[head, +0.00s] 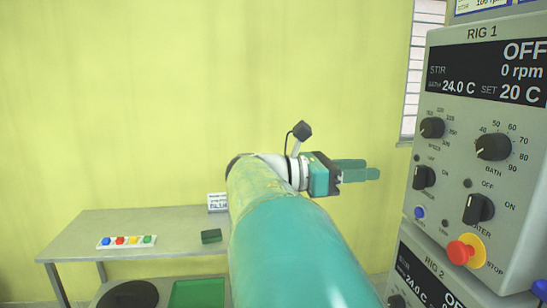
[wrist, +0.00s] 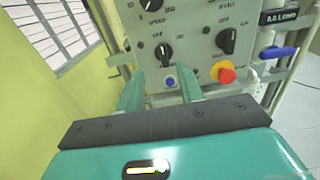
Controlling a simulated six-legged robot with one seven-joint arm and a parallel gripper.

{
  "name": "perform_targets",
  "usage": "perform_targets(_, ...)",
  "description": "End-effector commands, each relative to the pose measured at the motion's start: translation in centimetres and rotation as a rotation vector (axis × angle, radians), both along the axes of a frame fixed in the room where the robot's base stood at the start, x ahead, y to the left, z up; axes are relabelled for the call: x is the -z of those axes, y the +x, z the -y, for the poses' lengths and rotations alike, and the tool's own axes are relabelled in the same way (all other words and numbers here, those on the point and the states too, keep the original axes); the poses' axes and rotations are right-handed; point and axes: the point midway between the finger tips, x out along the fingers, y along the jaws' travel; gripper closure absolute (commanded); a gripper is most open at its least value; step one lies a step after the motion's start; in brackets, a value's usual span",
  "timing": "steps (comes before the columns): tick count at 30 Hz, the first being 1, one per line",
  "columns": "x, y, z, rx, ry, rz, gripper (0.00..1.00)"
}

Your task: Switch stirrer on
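The RIG 1 control panel (head: 475,185) stands upright at the right of the head view. Its display (head: 490,72) reads OFF, STIR 0 rpm, bath 24.0 C, set 20 C. A black rotary switch (head: 424,177) sits at its left, below the speed knob (head: 432,128); its label is too small to read. In the wrist view that switch (wrist: 164,53) lies ahead of my gripper (wrist: 162,76), just beyond the gap between the fingertips. My gripper (head: 357,170) is open and empty, left of the panel and apart from it in the head view.
A blue button (wrist: 170,82) sits below the switch. A red stop button (head: 466,250) and the heater switch (head: 479,209) are to its right. A second panel, RIG 2 (head: 425,275), is below.

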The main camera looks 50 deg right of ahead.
Motion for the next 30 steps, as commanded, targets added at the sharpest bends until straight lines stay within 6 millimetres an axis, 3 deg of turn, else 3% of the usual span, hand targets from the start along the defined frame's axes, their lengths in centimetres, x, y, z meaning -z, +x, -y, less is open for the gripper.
perform_targets(18, 0.1, -7.4, 8.3, 0.000, 0.001, 0.003, 0.63)
perform_targets(30, 0.1, -7.9, 9.3, -0.003, 0.000, 0.004, 0.63)
